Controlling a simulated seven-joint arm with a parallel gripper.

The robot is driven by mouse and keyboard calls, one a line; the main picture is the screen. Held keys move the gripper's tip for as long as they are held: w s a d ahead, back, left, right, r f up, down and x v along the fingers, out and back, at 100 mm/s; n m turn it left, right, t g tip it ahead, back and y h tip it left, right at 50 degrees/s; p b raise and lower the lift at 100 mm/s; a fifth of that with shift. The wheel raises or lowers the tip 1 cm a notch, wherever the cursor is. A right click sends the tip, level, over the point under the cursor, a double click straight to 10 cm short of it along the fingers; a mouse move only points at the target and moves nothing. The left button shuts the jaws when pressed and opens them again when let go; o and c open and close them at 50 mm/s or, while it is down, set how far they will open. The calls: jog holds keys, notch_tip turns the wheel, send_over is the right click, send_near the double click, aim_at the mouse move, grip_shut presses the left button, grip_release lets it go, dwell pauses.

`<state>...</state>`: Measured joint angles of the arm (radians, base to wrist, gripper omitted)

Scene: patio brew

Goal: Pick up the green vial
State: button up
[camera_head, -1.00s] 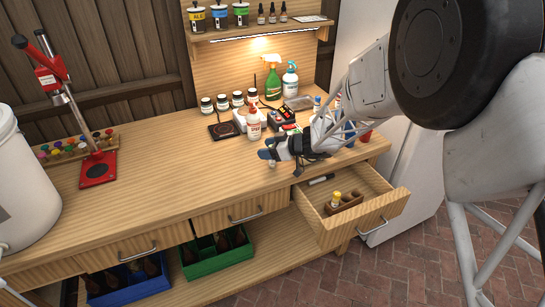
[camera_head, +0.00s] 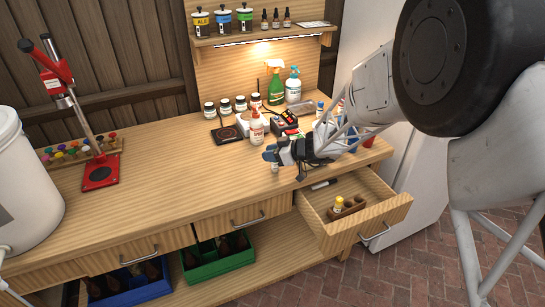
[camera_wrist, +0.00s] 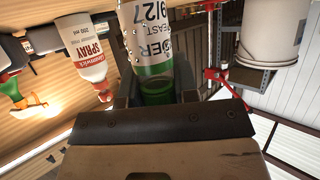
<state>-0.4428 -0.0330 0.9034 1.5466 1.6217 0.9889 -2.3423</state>
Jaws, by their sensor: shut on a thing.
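The green vial (camera_wrist: 158,40) fills the upper middle of the wrist view. It has a white label with large print and a green band at its near end. My gripper (camera_wrist: 157,88) is shut on it, with one finger on each side. In the head view my gripper (camera_head: 270,155) is over the bench top near its front edge, left of the open drawer. The vial is small and mostly hidden there, so its height above the bench is hard to tell.
The open drawer (camera_head: 385,212) at right holds a yellow-capped vial (camera_head: 338,203) in a wooden rack and a black marker. A white spray bottle (camera_head: 257,128) and several jars stand behind my gripper. A red press (camera_head: 101,172) stands left. The bench between is clear.

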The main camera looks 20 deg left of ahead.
jog(key=shift+r, duration=0.15)
jog(key=s+d+r, duration=0.2)
jog(key=s+d, duration=0.2)
jog(key=s, duration=0.2)
jog(key=s+d+r, duration=0.2)
jog(key=s+d, duration=0.3)
jog(key=s, duration=0.2)
jog(key=shift+r, duration=0.35)
jog(key=shift+d, duration=0.1)
